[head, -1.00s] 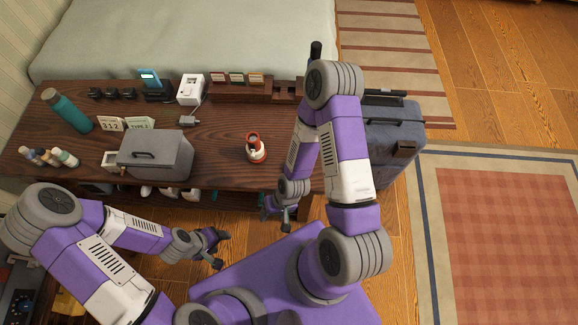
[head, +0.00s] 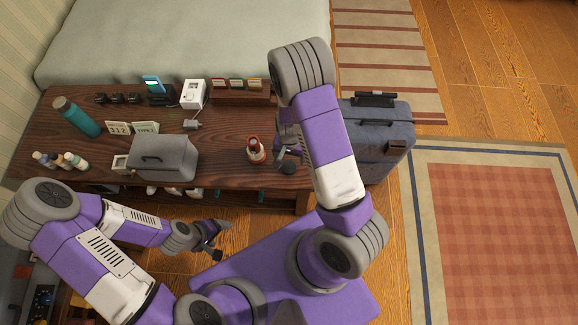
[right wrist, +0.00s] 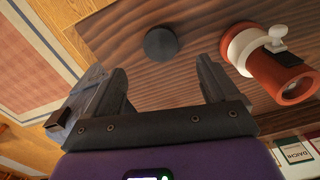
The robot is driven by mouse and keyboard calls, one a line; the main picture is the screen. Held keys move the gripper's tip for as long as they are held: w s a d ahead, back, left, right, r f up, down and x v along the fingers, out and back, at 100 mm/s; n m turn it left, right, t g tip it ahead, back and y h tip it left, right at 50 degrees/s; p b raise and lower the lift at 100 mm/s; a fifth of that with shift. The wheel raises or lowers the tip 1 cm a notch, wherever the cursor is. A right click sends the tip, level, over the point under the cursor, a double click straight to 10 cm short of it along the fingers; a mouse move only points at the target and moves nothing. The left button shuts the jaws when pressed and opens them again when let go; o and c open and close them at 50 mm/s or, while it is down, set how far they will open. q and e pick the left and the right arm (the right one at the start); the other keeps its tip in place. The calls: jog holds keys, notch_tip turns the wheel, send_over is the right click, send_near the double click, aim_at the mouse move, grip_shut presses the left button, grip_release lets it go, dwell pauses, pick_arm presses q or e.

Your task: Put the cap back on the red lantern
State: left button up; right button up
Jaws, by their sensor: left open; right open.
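The red lantern (head: 256,151), red with a white band, stands on the dark wooden table; in the right wrist view it is at the upper right (right wrist: 275,65). A dark round disc, which looks like the cap (right wrist: 161,44), lies flat on the table beside the lantern. In the head view the cap (head: 288,168) shows just right of the lantern. My right gripper (right wrist: 160,78) is open and empty, with the cap ahead of and between its fingers, apart from them. My left gripper (head: 221,240) is open and empty in front of the table.
A grey case (head: 163,158) stands left of the lantern. A teal bottle (head: 77,117), several small bottles (head: 60,160) and a white device (head: 193,94) are also on the table. A blue-grey suitcase (head: 385,140) stands right of it. The tabletop between case and lantern is clear.

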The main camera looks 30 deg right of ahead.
aim_at(289, 167)
pick_arm(q)
jog(key=shift+f+b, duration=0.45)
jog(key=shift+f, duration=0.05)
pick_arm(e)
jog(key=shift+f, duration=1.2)
notch_tip(289, 167, down, 5)
jog(key=b, duration=0.2)
jog(key=shift+a+f+b, duration=0.15)
jog(key=shift+f+b, duration=0.05)
jog(key=shift+b, duration=0.2)
pick_arm(q)
notch_tip(289, 167, down, 3)
jog(key=shift+r, duration=0.2)
pick_arm(e)
jog(key=shift+r, duration=0.1)
jog(key=shift+s, duration=0.1)
jog(key=c, duration=1.1)
pick_arm(q)
notch_tip(289, 167, up, 4)
jog(key=p, duration=0.4)
jog(key=shift+r, duration=0.15)
pick_arm(e)
notch_tip(289, 167, up, 10)
